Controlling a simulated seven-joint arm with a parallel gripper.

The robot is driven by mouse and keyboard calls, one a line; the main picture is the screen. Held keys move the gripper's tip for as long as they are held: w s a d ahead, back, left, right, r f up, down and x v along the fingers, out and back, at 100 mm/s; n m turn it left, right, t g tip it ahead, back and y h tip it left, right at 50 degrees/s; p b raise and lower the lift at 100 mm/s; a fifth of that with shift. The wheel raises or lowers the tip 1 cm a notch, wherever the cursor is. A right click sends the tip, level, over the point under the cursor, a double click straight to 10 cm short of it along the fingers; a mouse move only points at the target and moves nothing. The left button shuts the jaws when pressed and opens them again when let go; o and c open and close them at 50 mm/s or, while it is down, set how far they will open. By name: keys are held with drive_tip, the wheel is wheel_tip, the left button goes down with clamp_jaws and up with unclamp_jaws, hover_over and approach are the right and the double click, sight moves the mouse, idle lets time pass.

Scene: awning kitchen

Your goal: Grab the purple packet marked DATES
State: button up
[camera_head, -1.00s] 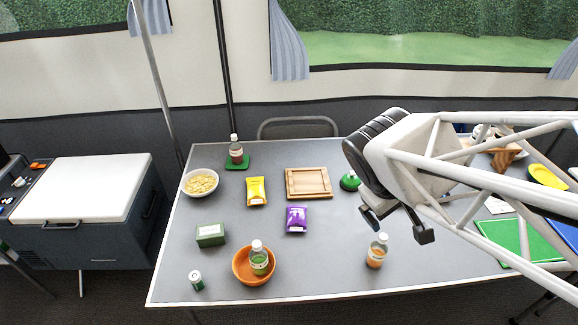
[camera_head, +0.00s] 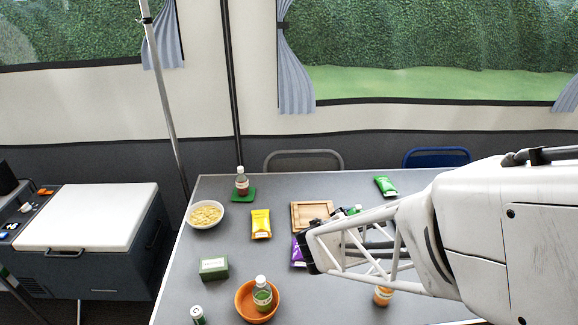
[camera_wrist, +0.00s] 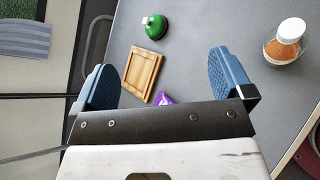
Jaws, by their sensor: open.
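The purple packet (camera_head: 297,253) lies on the grey table, in front of the wooden tray, in the head view. My arm's dark end covers its right part, and its marking cannot be read. In the wrist view only a small purple corner of the packet (camera_wrist: 164,98) shows above my gripper's dark bar, between the fingers. My gripper (camera_wrist: 162,72) is open and empty, its two blue-padded fingers wide apart. The packet appears below the fingers and apart from them; the exact gap cannot be told. In the head view the fingers cannot be made out clearly.
The wooden tray (camera_wrist: 141,73) and a green round-based item (camera_wrist: 155,27) stand close by. An orange-brown bottle (camera_wrist: 286,42) stands to the right. A yellow packet (camera_head: 261,224), green box (camera_head: 214,268), orange bowl (camera_head: 247,308) and white bowl (camera_head: 205,215) are on the left.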

sight(302, 266)
drive_tip(key=w+a+f+n+t+y, duration=0.1)
drive_tip(key=a+f+n+y, duration=0.1)
drive_tip(key=a+f+n, duration=0.2)
drive_tip(key=w+a+f+n+t+y, duration=0.1)
drive_tip(key=a+f+n, duration=0.3)
drive_tip(key=f, duration=0.4)
drive_tip(key=w+a+f+n+t+y, duration=0.1)
drive_tip(key=a+f+n+t+y, duration=0.1)
drive_tip(key=a+f+n+y, duration=0.2)
drive_tip(key=shift+a+f+n, duration=0.2)
drive_tip(key=shift+f+n, duration=0.25)
drive_tip(key=shift+n, duration=0.05)
drive_tip(key=shift+a+f+n, duration=0.2)
drive_tip(key=shift+f+n, duration=0.25)
drive_tip(key=shift+n, duration=0.05)
drive_tip(key=shift+x, duration=1.25)
drive_tip(key=shift+w, duration=0.1)
drive_tip(key=shift+x, duration=2.5)
